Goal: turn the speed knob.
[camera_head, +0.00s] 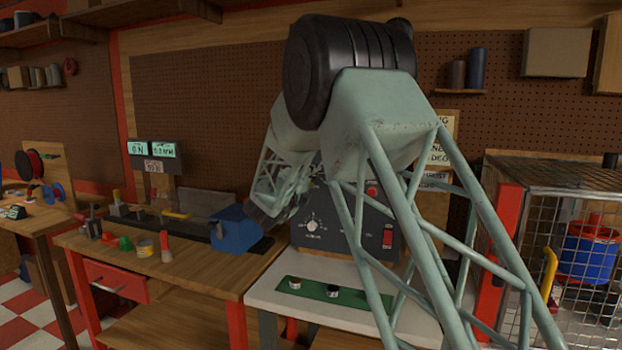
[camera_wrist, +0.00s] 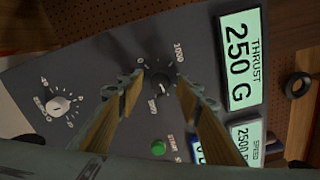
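In the wrist view a dark grey control panel (camera_wrist: 100,60) fills most of the picture, turned on its side. A black knob (camera_wrist: 160,87) with a dial scale sits on it; its name label is not readable. My gripper (camera_wrist: 160,84) is open, with one finger on each side of this knob and a visible gap to it. A white knob (camera_wrist: 58,105) with its own scale is to the left. In the head view the panel (camera_head: 345,222) stands on a bench, its white knob (camera_head: 312,225) in sight. My arm hides the black knob there.
The wrist view shows a thrust display (camera_wrist: 241,60) reading 250 G, a speed display (camera_wrist: 246,140) starting 2500, and a green button (camera_wrist: 158,148). In the head view a red switch (camera_head: 387,238) is on the panel. A wire cage (camera_head: 570,250) stands at right.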

